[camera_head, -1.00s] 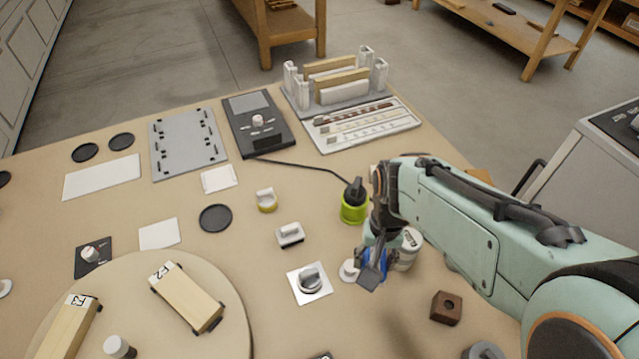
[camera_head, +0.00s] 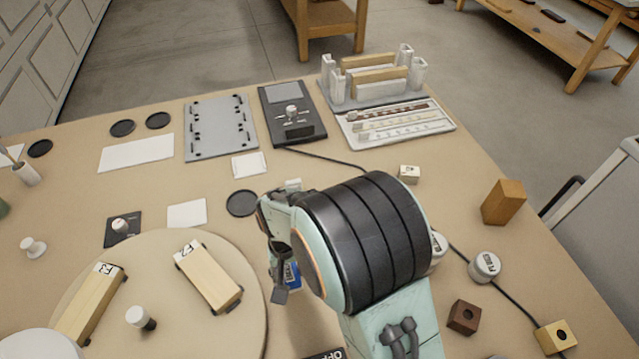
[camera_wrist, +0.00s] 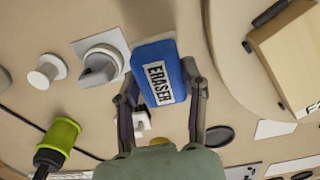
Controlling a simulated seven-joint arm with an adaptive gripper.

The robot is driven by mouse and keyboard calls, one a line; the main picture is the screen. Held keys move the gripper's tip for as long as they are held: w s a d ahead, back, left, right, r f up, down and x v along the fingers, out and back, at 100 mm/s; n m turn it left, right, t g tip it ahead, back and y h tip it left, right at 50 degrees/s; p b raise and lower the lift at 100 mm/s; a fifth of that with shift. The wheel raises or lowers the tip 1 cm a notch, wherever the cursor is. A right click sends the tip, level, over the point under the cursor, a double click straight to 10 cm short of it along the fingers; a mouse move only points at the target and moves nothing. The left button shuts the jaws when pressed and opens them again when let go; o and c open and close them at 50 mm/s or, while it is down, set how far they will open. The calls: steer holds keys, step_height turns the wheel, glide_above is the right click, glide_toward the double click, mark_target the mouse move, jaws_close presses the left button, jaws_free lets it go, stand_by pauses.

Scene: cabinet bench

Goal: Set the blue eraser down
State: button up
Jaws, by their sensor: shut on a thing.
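The blue eraser (camera_wrist: 160,75) has a white label reading ERASER. In the wrist view my gripper (camera_wrist: 160,90) is shut on it, with one finger on each side. In the head view the eraser (camera_head: 293,274) shows only partly, as a blue patch beside my gripper (camera_head: 283,280); my arm hides much of the area around it. I cannot tell for sure how far it is above the table.
A round board (camera_head: 90,260) with two wooden blocks lies left of my gripper. A grey knob on a white plate (camera_wrist: 98,62) and a white knob (camera_wrist: 47,70) lie beside the eraser. A black disc (camera_head: 242,203) lies behind my gripper.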

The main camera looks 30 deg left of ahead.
mark_target(286, 275)
steer(key=shift+w+a+f, duration=0.2)
steer(key=shift+a+f, duration=0.15)
steer(key=shift+f, duration=0.15)
steer(key=shift+w+a+f, duration=0.2)
steer(key=shift+a+f, duration=0.1)
steer(key=shift+f, duration=0.15)
steer(key=shift+w+a+f, duration=0.15)
steer(key=shift+f, duration=0.8)
steer(key=shift+w+a+f, duration=0.1)
steer(key=shift+a+f, duration=0.05)
steer(key=shift+f, duration=0.8)
steer(key=shift+f, duration=0.1)
steer(key=o, duration=1.1)
steer(key=shift+o, duration=0.2)
step_height(286, 275, up, 12)
steer(key=shift+r, duration=0.15)
